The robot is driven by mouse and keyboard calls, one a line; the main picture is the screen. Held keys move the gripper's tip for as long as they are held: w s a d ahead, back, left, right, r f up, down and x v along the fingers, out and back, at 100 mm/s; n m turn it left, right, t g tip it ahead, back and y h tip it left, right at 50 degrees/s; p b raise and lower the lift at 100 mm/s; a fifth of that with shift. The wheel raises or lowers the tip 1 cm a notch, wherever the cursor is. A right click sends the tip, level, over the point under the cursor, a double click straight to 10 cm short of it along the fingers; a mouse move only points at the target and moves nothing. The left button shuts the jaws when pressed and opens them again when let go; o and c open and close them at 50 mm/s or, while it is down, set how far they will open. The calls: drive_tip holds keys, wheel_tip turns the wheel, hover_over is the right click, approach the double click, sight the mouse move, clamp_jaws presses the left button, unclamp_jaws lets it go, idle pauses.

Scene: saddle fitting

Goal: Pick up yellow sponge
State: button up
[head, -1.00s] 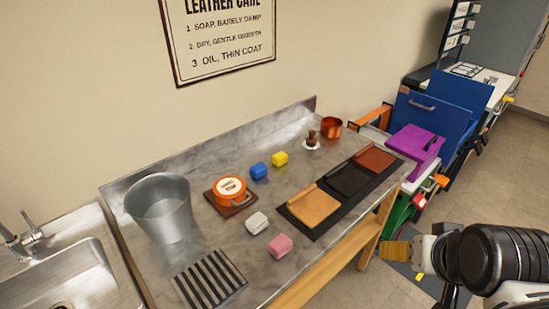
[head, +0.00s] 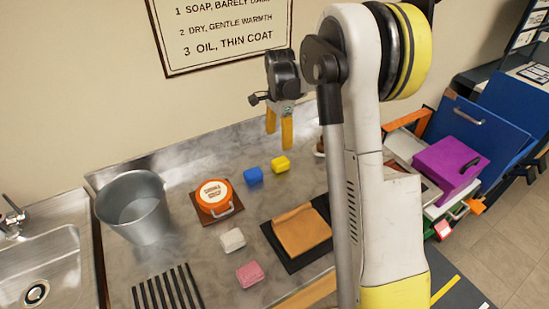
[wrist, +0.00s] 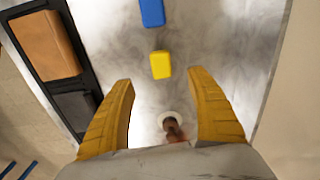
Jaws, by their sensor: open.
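The yellow sponge (head: 281,165) lies on the grey worktop, just right of a blue sponge (head: 253,175) in the head view. In the wrist view the yellow sponge (wrist: 161,64) is ahead of and between my fingers, with the blue sponge (wrist: 152,12) beyond it. My gripper (head: 280,142) has yellow fingers pointing down above the worktop behind the yellow sponge. In the wrist view my gripper (wrist: 162,112) is open and empty. It is apart from the yellow sponge.
A white sponge (head: 232,239), a pink sponge (head: 249,273), an orange tin (head: 213,196) and a metal bucket (head: 136,215) stand on the worktop. A tan leather piece (head: 301,231) lies on a black mat. A small brown object (wrist: 174,131) sits between my fingers' bases in the wrist view.

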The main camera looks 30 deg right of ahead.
drive_tip(key=b, duration=0.2)
hover_over(281, 161)
drive_tip(key=f, duration=0.6)
drive_tip(key=shift+a, duration=0.25)
drive_tip(key=f, duration=0.2)
drive_tip(key=f+b, duration=0.1)
drive_tip(key=f, duration=0.1)
drive_tip(key=f+b, duration=0.1)
drive_tip(key=shift+w+d+f, duration=0.15)
drive_tip(key=shift+d+f, duration=0.15)
drive_tip(key=shift+f, duration=0.1)
drive_tip(key=shift+r, duration=0.1)
drive_tip(key=c, duration=1.2)
